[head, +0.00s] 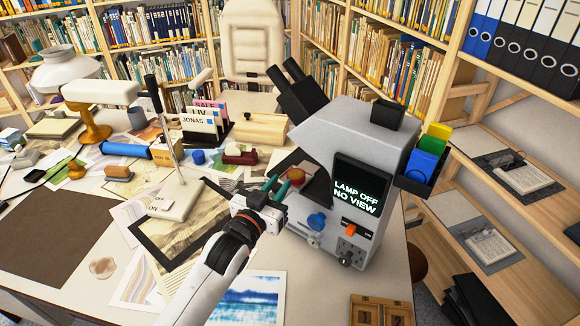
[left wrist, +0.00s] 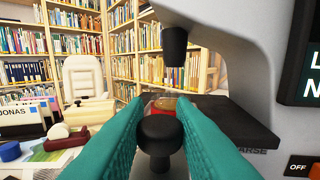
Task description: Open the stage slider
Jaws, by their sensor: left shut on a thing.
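The grey microscope (head: 345,125) stands at the right of the desk, its screen (head: 357,188) reading "LAMP OFF NO VIEW". My left gripper (head: 284,187) reaches in at its stage. In the left wrist view, the green fingers (left wrist: 158,112) are shut on a black round knob (left wrist: 159,132) in front of the dark stage (left wrist: 235,118). A reddish-amber round piece (left wrist: 178,107) shows just behind the knob, under the black objective (left wrist: 174,46). The slider beyond the knob is mostly hidden by the fingers. My right gripper is not in view.
A blue knob (head: 316,221) and an orange switch (head: 349,226) marked OFF are on the microscope's front. A desk lamp stand (head: 176,195), prints and stamps lie to the left. A wooden frame piece (head: 380,311) lies at the front edge.

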